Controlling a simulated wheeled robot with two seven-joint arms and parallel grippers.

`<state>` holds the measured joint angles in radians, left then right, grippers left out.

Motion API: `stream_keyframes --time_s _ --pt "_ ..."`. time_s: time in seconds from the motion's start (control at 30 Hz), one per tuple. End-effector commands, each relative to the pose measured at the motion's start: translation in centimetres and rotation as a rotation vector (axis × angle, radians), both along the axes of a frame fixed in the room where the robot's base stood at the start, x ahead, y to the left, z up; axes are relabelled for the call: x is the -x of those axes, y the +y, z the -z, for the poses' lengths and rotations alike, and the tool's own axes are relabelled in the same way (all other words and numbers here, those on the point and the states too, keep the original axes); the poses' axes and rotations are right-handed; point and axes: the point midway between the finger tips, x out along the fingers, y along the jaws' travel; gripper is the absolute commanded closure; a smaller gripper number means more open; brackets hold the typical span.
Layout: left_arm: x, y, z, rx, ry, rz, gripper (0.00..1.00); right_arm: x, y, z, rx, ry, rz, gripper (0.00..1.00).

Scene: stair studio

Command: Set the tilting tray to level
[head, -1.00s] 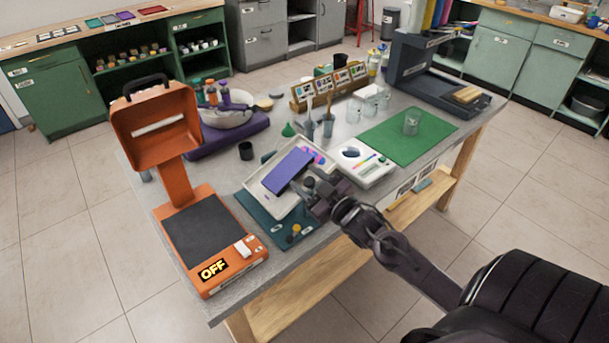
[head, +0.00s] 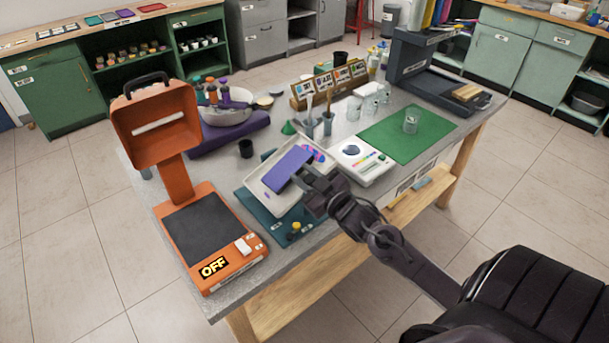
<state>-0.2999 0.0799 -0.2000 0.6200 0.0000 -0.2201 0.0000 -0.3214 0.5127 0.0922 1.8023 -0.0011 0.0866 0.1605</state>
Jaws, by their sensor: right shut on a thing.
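The tilting tray (head: 262,190) is a pale shallow tray on a dark teal base (head: 268,222), near the front middle of the table. A purple slab (head: 288,169) and some pink and purple pieces (head: 313,154) lie in it. The tray looks close to level, but I cannot tell its exact tilt. My right gripper (head: 314,190) is at the tray's right front edge and is shut on what appears to be that edge; its fingertips partly hide the contact. A yellow knob (head: 296,227) stands on the base. My left gripper is not in view.
An orange lamp-like device (head: 200,232) marked OFF stands at left. A small black cup (head: 246,149) and a bowl with bottles (head: 226,107) stand behind the tray.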

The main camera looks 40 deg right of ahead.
Motion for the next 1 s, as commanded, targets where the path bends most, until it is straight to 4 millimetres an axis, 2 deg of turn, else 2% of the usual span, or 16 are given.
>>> stream_keyframes --time_s 0.13,0.3,0.43,0.67,0.7,0.87,1.0 --pt "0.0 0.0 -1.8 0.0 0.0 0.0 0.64 -0.1 -1.1 -0.9 -0.112 0.008 0.004 1.0" --pt "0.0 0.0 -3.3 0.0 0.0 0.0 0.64 -0.3 -2.7 -0.9 -0.294 0.023 0.003 1.0" --pt "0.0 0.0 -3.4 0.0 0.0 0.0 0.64 -0.3 -3.2 -0.7 -0.353 0.027 0.002 1.0" --pt "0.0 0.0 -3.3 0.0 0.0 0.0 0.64 -0.3 -3.2 -0.6 -0.355 0.027 0.001 1.0" --pt "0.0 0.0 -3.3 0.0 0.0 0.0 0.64 -0.3 -3.2 -0.6 -0.354 0.026 0.001 0.72" --pt "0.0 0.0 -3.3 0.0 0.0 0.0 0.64 -0.3 -3.2 -0.6 -0.354 0.026 0.001 0.53" --pt "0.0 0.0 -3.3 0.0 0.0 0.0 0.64 -0.3 -3.1 -0.6 -0.353 0.027 0.0 0.53"
